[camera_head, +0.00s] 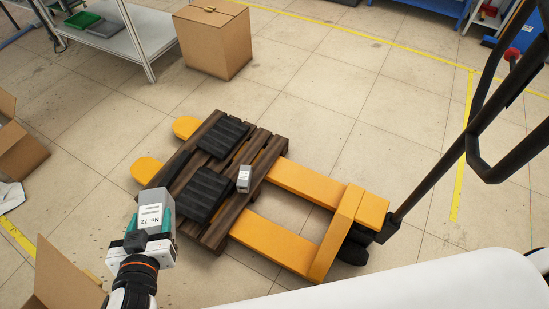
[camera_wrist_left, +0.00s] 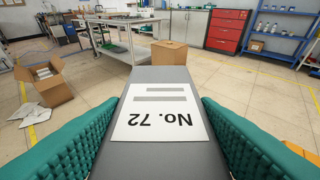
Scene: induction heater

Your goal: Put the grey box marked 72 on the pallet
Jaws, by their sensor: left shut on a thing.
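The grey box marked 72 (camera_head: 153,217) has a white label and is held by my left gripper (camera_head: 146,225). In the left wrist view the box (camera_wrist_left: 163,152) fills the space between the two green finger pads, label up. The dark wooden pallet (camera_head: 214,233) rests on the yellow forks of a pallet jack. The held box is just left of the pallet's near left side in the head view; its height above the floor is hard to tell. Two black ribbed pads (camera_head: 206,193) and a small grey box (camera_head: 244,179) are on the pallet. My right gripper is not in view.
The yellow pallet jack (camera_head: 322,236) has a dark handle rising at the right. A closed cardboard box (camera_head: 216,42) and a white shelf table (camera_head: 130,30) stand behind. Open cardboard boxes (camera_head: 20,152) lie at the left. Tiled floor is clear beyond the jack.

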